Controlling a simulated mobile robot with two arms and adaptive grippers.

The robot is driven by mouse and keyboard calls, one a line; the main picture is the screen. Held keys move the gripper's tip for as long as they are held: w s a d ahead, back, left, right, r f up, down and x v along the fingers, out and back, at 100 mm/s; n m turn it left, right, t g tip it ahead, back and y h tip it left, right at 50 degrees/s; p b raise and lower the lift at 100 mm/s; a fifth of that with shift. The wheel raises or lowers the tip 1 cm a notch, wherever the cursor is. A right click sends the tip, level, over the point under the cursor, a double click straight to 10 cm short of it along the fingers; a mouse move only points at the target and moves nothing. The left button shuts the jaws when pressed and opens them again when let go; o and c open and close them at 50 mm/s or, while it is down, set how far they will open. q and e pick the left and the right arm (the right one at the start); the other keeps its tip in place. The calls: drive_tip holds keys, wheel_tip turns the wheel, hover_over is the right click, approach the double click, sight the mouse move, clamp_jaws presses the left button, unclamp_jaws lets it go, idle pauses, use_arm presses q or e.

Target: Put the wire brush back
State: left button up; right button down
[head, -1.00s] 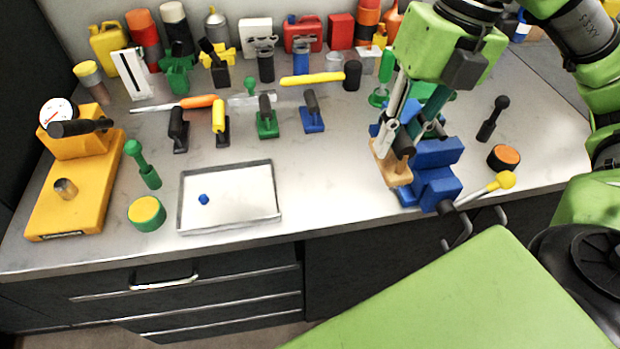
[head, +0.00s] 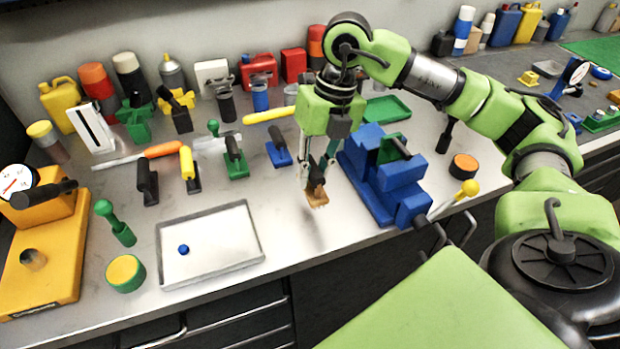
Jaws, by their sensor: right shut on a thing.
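My right gripper (head: 313,174) is shut on the wire brush (head: 317,196), a small tan and brown piece below the fingers. It holds the brush over the bench top, just left of the blue vise (head: 382,178). The brush looks to be a little above the surface; the exact gap is hard to tell. The fingers hide part of the brush. My left gripper is not in view.
Handled tools stand in a row to the left: black (head: 147,183), yellow (head: 189,170), green (head: 236,158) and blue (head: 278,150). A metal tray (head: 258,255) with a blue piece (head: 183,250) lies in front. Bare bench lies between tray and vise.

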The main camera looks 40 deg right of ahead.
sight(310, 184)
drive_tip(key=shift+w+f, duration=0.2)
drive_tip(key=shift+w, duration=0.05)
drive_tip(key=f+p, duration=0.1)
drive_tip(key=f, duration=0.2)
drive_tip(key=shift+w+p, duration=0.35)
drive_tip(key=shift+f, duration=0.5)
drive_tip(key=shift+f, duration=0.15)
drive_tip(key=c, duration=1.9)
unclamp_jaws()
